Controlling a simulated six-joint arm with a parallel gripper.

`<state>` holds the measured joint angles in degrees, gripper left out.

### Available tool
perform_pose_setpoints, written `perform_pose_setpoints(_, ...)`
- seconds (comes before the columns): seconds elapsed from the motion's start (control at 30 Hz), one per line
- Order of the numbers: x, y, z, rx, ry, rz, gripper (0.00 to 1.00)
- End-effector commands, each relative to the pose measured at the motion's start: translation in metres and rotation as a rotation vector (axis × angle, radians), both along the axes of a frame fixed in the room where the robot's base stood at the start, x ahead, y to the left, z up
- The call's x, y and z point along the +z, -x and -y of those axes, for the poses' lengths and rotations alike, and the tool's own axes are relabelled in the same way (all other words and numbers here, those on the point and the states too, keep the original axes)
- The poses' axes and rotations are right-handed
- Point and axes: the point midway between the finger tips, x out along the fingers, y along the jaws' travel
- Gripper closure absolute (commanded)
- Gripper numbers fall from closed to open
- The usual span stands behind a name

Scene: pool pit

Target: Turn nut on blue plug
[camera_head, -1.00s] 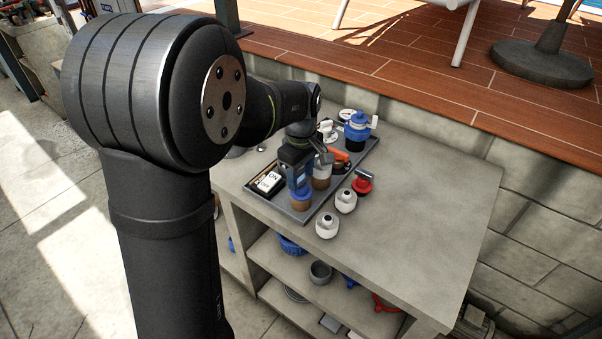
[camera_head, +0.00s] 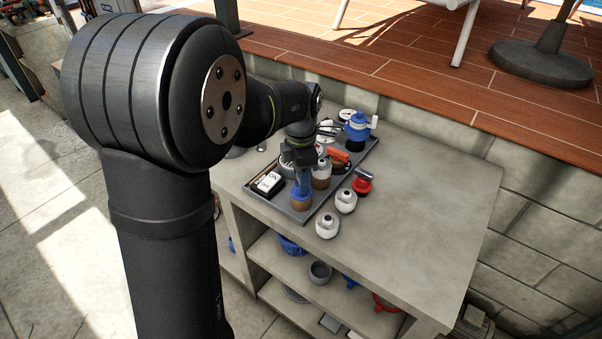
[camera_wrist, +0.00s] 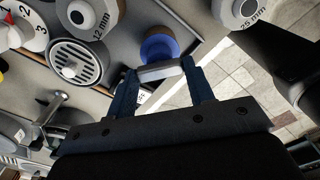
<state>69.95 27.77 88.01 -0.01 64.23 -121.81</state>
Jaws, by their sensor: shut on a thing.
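The blue plug (camera_head: 301,192), a blue ring over a brown base, stands at the near end of the grey tray (camera_head: 292,215). In the wrist view the blue plug (camera_wrist: 158,46) shows just beyond the fingers. My gripper (camera_wrist: 162,73) is shut on a flat grey metal piece, seemingly the nut (camera_wrist: 160,71), lying across between the two blue fingertips beside the blue ring. In the head view my gripper (camera_head: 303,183) reaches down onto the plug from above, and its fingers partly hide the plug and the nut.
A white-topped brown plug (camera_head: 321,175) stands close beside my gripper. White plugs (camera_head: 327,226) and a red-based part (camera_head: 362,184) lie on the bench near the tray. The right benchtop is clear.

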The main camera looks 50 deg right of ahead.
Motion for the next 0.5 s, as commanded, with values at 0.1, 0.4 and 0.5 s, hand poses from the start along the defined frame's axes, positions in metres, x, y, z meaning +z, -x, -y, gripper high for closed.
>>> perform_pose_setpoints(0.1, 0.0002, 0.0, 0.0003, 0.11, 0.001, 0.0, 0.75)
perform_pose_setpoints(0.4, 0.0002, -0.0002, 0.0003, 0.369, 0.001, 0.0, 0.75)
perform_pose_setpoints(0.5, 0.0002, -0.0002, 0.0003, 0.439, 0.001, 0.0, 0.75)
